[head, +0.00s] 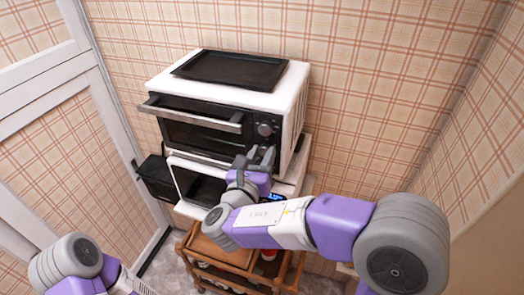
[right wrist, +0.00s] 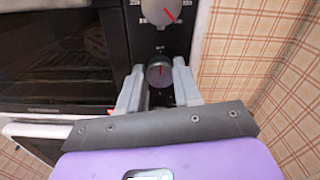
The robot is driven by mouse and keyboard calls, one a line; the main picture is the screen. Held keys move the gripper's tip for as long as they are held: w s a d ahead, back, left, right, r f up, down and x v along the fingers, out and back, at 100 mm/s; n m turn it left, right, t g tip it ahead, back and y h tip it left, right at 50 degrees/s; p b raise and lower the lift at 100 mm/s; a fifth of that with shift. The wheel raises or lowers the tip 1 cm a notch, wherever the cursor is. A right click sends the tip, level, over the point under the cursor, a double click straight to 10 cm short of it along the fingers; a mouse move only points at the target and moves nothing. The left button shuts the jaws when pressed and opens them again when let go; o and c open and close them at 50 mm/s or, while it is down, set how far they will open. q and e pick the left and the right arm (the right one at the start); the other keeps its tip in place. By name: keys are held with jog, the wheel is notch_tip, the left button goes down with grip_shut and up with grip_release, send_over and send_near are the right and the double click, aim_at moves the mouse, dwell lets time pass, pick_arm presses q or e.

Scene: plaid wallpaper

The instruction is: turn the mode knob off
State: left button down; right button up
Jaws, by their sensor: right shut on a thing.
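The toaster oven (head: 293,110) is white with a black front and stands on another appliance. Its upper knob (head: 265,128) is round and dark grey. My left gripper is out of view.
A black tray (head: 230,69) lies on the oven top. The oven door handle (head: 190,112) sticks out at the front left. Walls are close at the right.

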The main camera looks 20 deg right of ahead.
dwell(0.5)
jog(key=o, duration=1)
jog(key=shift+o, duration=0.2)
jog(key=b+v, duration=0.1)
jog(key=v, duration=0.6)
jog(key=shift+s+a, duration=0.2)
jog(key=shift+s, duration=0.1)
